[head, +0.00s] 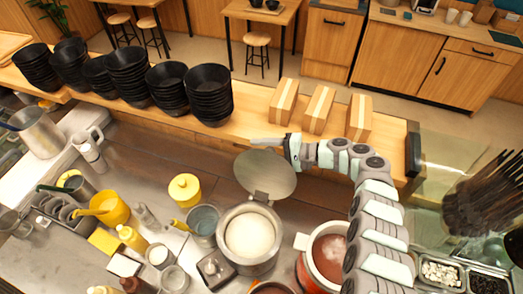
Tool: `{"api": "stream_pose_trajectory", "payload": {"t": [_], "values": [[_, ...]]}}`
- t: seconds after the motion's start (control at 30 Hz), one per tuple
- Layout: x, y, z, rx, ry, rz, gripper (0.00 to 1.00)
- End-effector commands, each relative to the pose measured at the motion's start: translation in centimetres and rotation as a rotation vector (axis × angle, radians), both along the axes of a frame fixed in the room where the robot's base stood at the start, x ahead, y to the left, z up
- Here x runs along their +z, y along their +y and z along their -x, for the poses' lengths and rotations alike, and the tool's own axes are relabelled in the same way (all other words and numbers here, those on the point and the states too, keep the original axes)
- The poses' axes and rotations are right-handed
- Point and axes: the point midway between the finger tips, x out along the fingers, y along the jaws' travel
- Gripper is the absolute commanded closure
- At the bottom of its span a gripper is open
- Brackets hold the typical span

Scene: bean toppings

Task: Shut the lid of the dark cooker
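The only cooker with a lid in view is a grey metal one (279,237), with pale contents inside. Its round grey lid (264,175) stands raised at the back of the rim, tilted up and open. My gripper (262,142) is just behind and above the top edge of the lid, with its pale fingers pointing left. I cannot tell whether it touches the lid or how far its fingers are apart. Nothing is visible in it. My arm comes in from the lower right, past the cooker's right side.
A red pot with reddish contents (327,254) stands right of the cooker. A small glass pot (203,222) and a black-topped container (213,267) crowd its left. Stacked black bowls (208,95) and several wooden boxes (319,110) line the ledge behind.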

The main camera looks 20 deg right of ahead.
Motion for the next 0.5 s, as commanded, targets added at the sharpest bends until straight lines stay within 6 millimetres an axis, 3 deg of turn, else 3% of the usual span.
{"api": "stream_pose_trajectory", "payload": {"t": [0.5], "values": [[0.04, -0.01, 0.01, 0.0, 0.0, 0.0, 0.93]]}}
